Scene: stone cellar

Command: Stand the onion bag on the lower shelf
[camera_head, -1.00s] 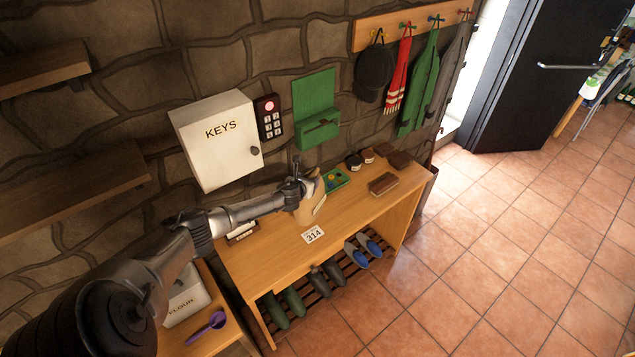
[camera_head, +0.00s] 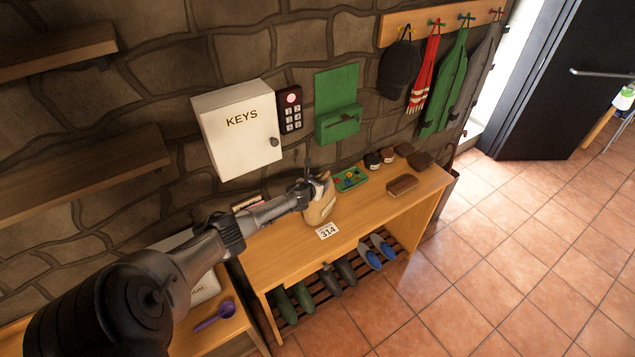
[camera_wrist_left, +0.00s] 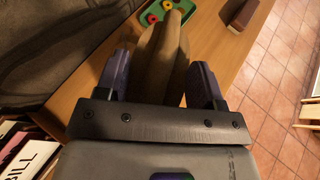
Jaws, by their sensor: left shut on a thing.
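The onion bag is taken to be the tan bag (camera_head: 320,207) over the wooden bench, near the 314 card. My left gripper (camera_head: 309,187) is shut on its upper part. In the left wrist view the bag (camera_wrist_left: 158,55) fills the space between the two fingers (camera_wrist_left: 160,85). I cannot tell whether its base touches the bench top. Two dark wooden shelves are on the stone wall at the left: an upper one (camera_head: 55,48) and a lower one (camera_head: 90,190). The visible part of the lower shelf is bare. My right gripper is not in view.
The bench (camera_head: 280,245) also holds a green tray (camera_head: 350,179), a brown brush-like block (camera_head: 401,184) and several small dark items. A white KEYS box (camera_head: 238,130) juts from the wall. A purple scoop (camera_head: 214,315) lies on a side table. Shoes stand on the slatted rack below.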

